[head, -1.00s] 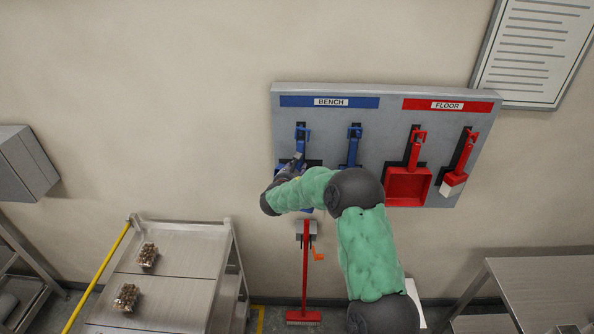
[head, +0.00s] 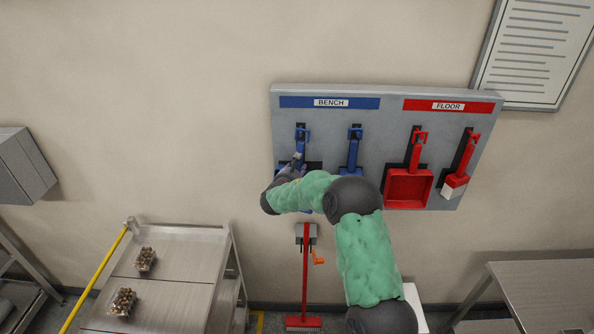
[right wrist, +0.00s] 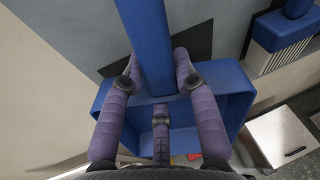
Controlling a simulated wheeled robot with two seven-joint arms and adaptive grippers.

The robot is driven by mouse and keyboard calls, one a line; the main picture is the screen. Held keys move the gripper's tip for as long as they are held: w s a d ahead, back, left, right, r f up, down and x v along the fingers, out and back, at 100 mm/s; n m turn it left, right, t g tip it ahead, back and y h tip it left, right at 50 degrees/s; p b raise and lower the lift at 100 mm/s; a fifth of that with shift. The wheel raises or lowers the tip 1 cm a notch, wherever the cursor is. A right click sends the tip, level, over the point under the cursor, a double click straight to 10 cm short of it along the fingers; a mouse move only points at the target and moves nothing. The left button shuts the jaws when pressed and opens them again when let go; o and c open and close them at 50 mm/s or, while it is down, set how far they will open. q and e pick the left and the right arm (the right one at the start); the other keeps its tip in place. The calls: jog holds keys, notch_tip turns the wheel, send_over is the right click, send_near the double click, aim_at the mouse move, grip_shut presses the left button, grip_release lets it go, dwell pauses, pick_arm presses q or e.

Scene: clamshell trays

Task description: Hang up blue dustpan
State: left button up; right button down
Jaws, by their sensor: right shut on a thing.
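The blue dustpan (head: 300,147) is upright against the left end of the grey tool board (head: 368,180), under the blue BENCH label. Its handle top is at the blue hook; I cannot tell whether it bears on the hook. My right gripper (head: 296,168) is shut on the handle, low down near the pan. In the right wrist view, the purple fingers of my right gripper (right wrist: 156,76) sit on both sides of the dustpan's blue handle (right wrist: 148,35), with the pan behind them. In the head view my arm hides most of the pan. My left gripper is not in view.
A blue brush (head: 353,148) hangs just right of the dustpan. A red dustpan (head: 408,187) and red brush (head: 462,165) hang under FLOOR. A red floor broom (head: 305,270) hangs below the board. A steel cart (head: 185,270) stands lower left, a steel table (head: 540,290) lower right.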

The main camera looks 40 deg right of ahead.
dwell(0.3)
jog(key=c, duration=0.9)
grip_release()
jog(key=shift+o, duration=0.2)
jog(key=shift+a, duration=0.1)
jog(key=v, duration=1.2)
